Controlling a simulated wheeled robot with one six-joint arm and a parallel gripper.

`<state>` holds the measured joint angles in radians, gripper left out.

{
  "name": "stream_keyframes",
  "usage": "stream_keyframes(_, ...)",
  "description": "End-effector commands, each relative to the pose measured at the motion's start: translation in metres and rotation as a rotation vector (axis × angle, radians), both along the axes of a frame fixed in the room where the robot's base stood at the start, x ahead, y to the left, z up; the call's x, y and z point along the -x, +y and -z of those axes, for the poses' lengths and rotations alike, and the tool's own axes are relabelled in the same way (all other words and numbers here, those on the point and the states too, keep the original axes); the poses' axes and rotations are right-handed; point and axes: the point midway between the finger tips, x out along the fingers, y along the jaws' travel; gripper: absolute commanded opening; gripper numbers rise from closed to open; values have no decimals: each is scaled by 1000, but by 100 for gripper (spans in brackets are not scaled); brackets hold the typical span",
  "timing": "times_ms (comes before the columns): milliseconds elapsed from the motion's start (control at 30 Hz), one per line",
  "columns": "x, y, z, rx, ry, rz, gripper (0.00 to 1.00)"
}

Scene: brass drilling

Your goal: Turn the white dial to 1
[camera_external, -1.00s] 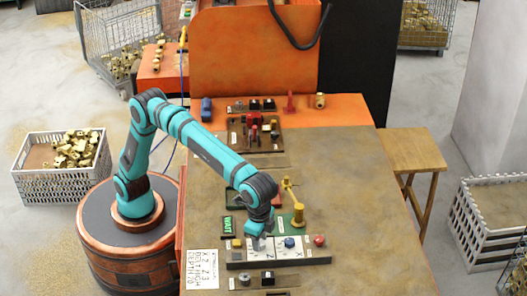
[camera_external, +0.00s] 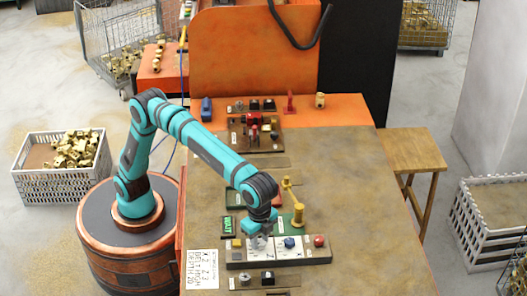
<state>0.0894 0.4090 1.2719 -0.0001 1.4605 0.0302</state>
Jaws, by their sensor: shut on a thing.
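My gripper (camera_external: 258,236) points down over the control box (camera_external: 318,256) near the front of the brown table. It is shut on the white dial (camera_external: 259,243), at the panel marked Z. The gripper covers most of the dial, so its pointer and setting cannot be read. A blue dial (camera_external: 289,242) sits just to the right on a panel marked X. A red knob (camera_external: 319,240) is at the box's right end.
A white note (camera_external: 203,268) with writing lies left of the box. A green WAIT sign (camera_external: 228,226) and a yellow lever (camera_external: 297,215) stand behind it. More switches (camera_external: 267,278) lie in front. The table's right side is clear.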

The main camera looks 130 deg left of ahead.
Motion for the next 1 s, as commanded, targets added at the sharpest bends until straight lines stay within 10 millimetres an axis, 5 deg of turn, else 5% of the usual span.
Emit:
stream_keyframes(800,0,1,0,0,1,143,6)
stream_keyframes(833,0,1,0,0,1,143,35)
stream_keyframes(900,0,1,0,0,1,143,49)
stream_keyframes(1000,0,1,0,0,1,142,51)
